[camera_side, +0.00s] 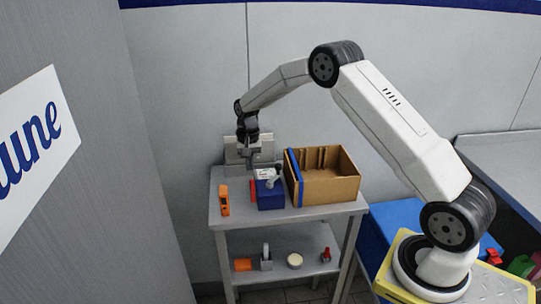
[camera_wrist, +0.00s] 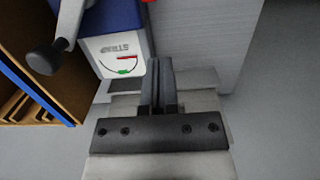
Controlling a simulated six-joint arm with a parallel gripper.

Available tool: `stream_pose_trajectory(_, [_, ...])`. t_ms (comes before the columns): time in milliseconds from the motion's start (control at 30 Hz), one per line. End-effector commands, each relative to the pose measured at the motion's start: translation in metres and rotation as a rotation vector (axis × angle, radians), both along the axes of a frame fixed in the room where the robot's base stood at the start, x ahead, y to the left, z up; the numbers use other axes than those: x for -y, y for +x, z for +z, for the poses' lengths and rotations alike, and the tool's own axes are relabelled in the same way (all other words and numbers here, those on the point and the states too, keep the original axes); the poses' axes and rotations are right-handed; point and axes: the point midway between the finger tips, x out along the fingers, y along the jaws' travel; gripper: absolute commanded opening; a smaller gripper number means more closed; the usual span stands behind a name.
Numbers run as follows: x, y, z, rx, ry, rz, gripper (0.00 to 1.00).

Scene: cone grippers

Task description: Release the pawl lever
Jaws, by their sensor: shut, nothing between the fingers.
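A blue box-shaped device (camera_side: 270,199) with pale metal parts on top stands on the grey cart, and its blue body (camera_wrist: 112,15) shows at the top of the wrist view. A grey lever (camera_wrist: 70,18) with a black knob (camera_wrist: 43,58) sticks out from it; I take this for the pawl lever. My gripper (camera_wrist: 158,68) is shut and empty, right of the lever and apart from the knob. In the side view my gripper (camera_side: 251,167) points down just behind the device.
An open cardboard box (camera_side: 333,189) with a blue edge stands close right of the device. An orange object (camera_side: 225,199) lies at the left of the cart top (camera_side: 238,216). Several small items rest on the lower shelf (camera_side: 280,274). A wall is behind.

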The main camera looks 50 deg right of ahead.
Motion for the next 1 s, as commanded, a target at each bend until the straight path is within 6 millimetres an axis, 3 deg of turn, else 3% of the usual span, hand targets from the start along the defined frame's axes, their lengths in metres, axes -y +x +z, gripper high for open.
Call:
stream_pose_trajectory(233, [-0.003, -0.003, -0.029, -0.002, 0.001, 0.001, 0.0])
stream_pose_trajectory(700, [-0.024, -0.024, -0.012, 0.001, 0.001, 0.001, 0.0])
stream_pose_trajectory(1000, [-0.028, -0.028, -0.01, 0.0, 0.0, 0.0, 0.0])
